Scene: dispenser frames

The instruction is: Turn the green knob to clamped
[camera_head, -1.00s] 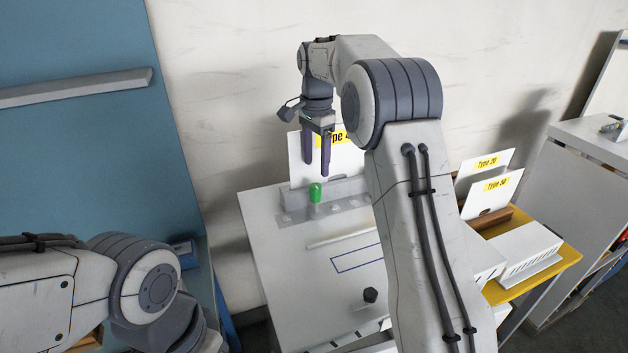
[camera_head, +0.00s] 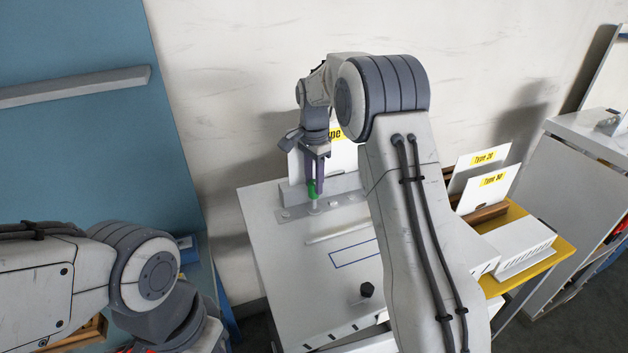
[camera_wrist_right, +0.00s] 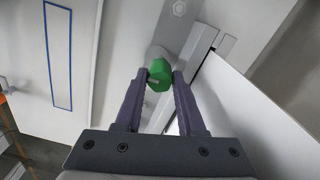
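The green knob (camera_head: 312,190) stands on a grey post on the strip along the back of the white slanted panel (camera_head: 262,222). My right gripper (camera_head: 314,184) points down at the knob, with its dark purple fingers around it. In the right wrist view the green knob (camera_wrist_right: 160,74) sits between the two fingertips (camera_wrist_right: 162,76), which appear to touch its sides. The fingers hide part of the knob in the head view. My left arm shows at the lower left, but its gripper is out of view.
A white card with a yellow label (camera_head: 334,132) stands behind the knob, partly covered by my right arm. A black knob (camera_head: 367,290) and a blue outlined rectangle are lower on the panel. White cards (camera_head: 488,190) and a yellow shelf (camera_head: 555,262) are at the right.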

